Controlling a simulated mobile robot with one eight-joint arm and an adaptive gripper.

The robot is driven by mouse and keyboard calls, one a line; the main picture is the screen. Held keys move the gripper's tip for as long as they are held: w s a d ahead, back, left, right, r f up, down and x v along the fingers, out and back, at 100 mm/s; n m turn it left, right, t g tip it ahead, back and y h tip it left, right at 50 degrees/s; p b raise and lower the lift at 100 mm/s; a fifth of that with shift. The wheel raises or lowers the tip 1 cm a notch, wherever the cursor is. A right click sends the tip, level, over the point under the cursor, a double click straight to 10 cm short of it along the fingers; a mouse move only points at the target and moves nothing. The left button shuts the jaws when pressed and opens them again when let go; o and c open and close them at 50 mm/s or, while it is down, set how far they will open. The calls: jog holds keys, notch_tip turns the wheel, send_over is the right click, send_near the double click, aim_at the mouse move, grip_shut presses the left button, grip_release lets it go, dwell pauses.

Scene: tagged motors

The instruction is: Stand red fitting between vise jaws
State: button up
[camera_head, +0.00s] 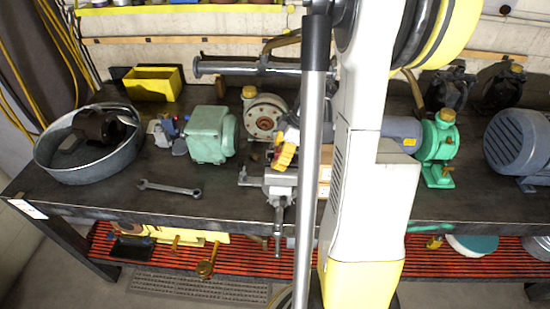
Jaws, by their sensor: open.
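The vise (279,184) is grey and sits at the front edge of the dark workbench, just left of the silver pole, its handle hanging over the front. A small yellow piece with red-orange edges (285,155) shows just above the vise, partly cut off by the pole. I cannot tell whether it is the red fitting, or whether it touches the jaws. No other clearly red fitting can be made out. My white and yellow arm (365,190) crosses the middle of the view and hides part of the bench. My gripper cannot be made out.
A wrench (169,188) lies on the bench (105,195) at left. A round metal tub (95,172), yellow bin (153,83), pale green motor (210,135), round-faced pump (265,117), green pump (437,147) and large grey motor (520,142) stand around. The bench front beside the wrench is clear.

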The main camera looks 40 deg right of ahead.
jog(key=v, duration=1.2)
